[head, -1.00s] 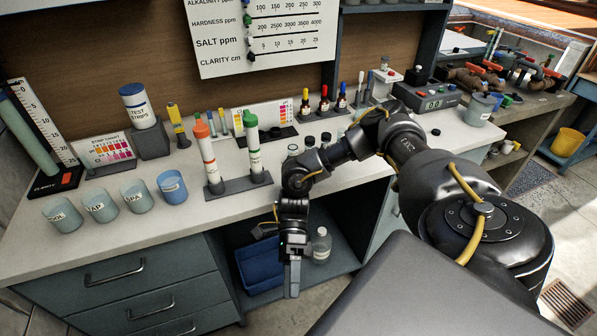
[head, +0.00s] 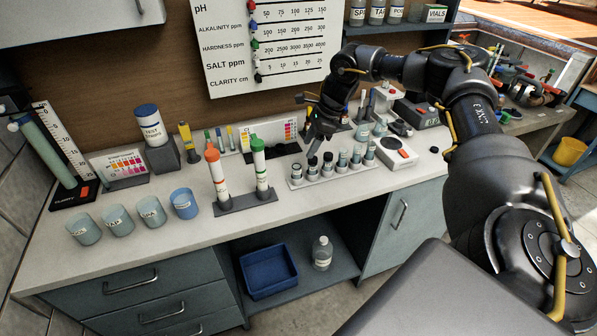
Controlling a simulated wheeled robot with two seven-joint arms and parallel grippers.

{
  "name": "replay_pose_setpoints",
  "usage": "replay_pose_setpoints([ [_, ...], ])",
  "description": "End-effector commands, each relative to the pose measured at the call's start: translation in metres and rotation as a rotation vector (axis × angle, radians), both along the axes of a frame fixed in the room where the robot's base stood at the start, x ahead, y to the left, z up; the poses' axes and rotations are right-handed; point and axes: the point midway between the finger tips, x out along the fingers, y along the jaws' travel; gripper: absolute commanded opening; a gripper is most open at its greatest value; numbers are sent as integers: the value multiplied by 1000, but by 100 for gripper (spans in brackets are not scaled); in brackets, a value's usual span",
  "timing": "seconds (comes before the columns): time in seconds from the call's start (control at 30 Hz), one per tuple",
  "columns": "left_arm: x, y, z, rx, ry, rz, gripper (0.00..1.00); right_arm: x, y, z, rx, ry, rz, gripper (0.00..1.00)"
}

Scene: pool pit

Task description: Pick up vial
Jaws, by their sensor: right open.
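My right gripper (head: 312,147) is open and empty, pointing down just behind and above the left part of the rack. It appears apart from the vials, though its fingertips are small and dark here. Dropper bottles behind it are partly hidden by the gripper and arm. My left gripper is out of view.
Left of the rack stand tubes with orange (head: 216,177) and green (head: 260,166) caps in a grey holder. A white device (head: 397,152) sits right of the rack. Several cups (head: 184,203) line the left front. The front counter strip is clear.

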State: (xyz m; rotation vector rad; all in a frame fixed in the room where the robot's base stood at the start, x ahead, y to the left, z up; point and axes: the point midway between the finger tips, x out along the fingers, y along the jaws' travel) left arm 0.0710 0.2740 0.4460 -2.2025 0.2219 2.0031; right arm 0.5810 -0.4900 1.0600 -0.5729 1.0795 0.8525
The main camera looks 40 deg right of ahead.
Motion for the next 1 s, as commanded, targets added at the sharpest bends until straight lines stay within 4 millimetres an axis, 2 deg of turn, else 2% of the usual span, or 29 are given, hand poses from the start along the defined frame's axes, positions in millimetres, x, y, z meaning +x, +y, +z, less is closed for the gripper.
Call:
replay_pose_setpoints([
  [0.23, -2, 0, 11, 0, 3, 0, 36, 7, 13, -34, 0, 4, 2, 54],
  [0.47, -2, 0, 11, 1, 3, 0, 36, 9, 16, -42, 1, 2, 1, 54],
  [0.57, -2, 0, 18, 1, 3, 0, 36, 10, 19, -47, 1, 3, 2, 54],
  [0.73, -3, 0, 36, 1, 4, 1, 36, 13, 29, -69, 1, 6, 2, 54],
  [0.87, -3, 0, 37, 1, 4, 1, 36, 17, 33, -85, 1, 4, 2, 54],
  [1.0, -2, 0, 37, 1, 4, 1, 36, 18, 34, -90, 2, 1, 0, 54],
])
